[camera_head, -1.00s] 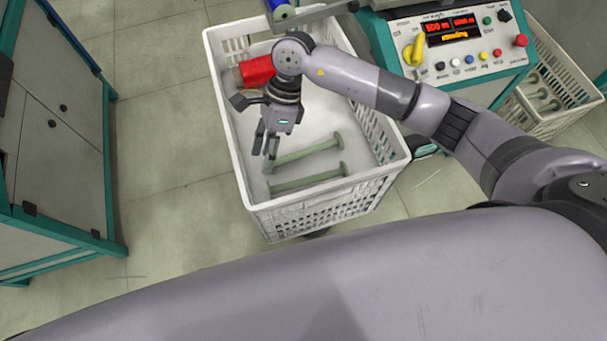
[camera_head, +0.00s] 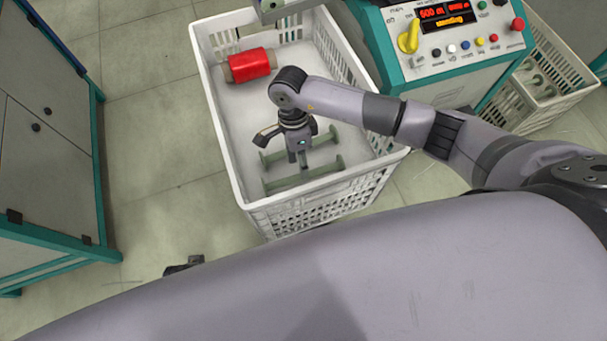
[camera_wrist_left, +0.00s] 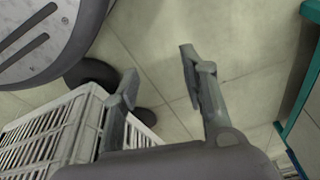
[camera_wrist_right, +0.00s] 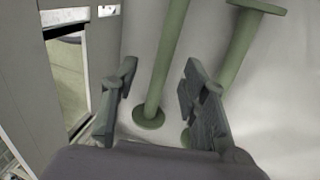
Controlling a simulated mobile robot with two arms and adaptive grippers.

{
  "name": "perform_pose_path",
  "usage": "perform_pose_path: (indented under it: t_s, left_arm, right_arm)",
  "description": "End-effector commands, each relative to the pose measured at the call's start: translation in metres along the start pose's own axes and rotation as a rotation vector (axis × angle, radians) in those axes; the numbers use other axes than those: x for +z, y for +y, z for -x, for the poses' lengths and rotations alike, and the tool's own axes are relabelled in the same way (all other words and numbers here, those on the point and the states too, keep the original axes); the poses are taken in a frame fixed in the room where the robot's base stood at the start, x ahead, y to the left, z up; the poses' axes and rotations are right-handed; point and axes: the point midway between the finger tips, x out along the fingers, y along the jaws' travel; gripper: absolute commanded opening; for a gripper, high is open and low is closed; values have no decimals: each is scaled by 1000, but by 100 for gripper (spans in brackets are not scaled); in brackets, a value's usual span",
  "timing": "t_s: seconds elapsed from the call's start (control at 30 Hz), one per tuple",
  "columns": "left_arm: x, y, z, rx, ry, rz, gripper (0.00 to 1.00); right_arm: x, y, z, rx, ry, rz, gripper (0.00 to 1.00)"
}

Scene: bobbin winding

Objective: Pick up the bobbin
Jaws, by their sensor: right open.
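Two empty green bobbins lie side by side in the white crate (camera_head: 222,140): a farther one (camera_head: 328,139) and a nearer one (camera_head: 318,171). My right gripper (camera_head: 300,163) is inside the crate, pointing down over them and partly covering the farther one. In the right wrist view this gripper (camera_wrist_right: 160,68) is open, with one green bobbin (camera_wrist_right: 166,55) showing between its fingers and the other (camera_wrist_right: 240,45) beyond the right finger. I cannot tell any contact. My left gripper (camera_wrist_left: 158,68) is open and empty over the floor, outside the crate.
A red wound bobbin (camera_head: 250,65) lies at the crate's far left. A control panel (camera_head: 450,35) stands behind right, beside another crate (camera_head: 545,85) with bobbins. A grey cabinet (camera_head: 45,130) stands left. The floor (camera_head: 150,130) between cabinet and crate is clear.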

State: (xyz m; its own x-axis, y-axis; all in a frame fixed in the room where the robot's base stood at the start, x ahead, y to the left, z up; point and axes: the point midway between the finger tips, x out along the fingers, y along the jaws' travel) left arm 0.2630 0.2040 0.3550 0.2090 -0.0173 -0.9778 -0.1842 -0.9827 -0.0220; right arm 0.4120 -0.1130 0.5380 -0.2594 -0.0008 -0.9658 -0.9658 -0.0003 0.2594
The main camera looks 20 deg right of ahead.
Motion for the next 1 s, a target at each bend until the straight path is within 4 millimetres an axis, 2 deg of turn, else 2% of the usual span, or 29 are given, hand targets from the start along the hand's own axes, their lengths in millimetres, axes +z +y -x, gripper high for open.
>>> perform_pose_path:
  t_s: [0.13, 0.3, 0.43, 0.7, 1.0]
  left_arm:
    - [-2, 0, 2, -1, 0, 0, 40]
    - [-11, -1, 14, -2, 11, 2, 40]
    - [-14, -1, 20, -2, 12, 2, 40]
    - [-15, -1, 22, -2, 13, 3, 40]
    - [-15, -2, 22, -2, 14, 3, 40]
  right_arm:
    - [1, -2, -12, 1, -1, -3, 41]
    - [3, -6, -40, 3, 0, -2, 41]
    - [3, -6, -51, 0, -2, -2, 41]
    - [2, -6, -53, -2, -1, -1, 41]
    - [2, -6, -53, -1, -1, -1, 21]
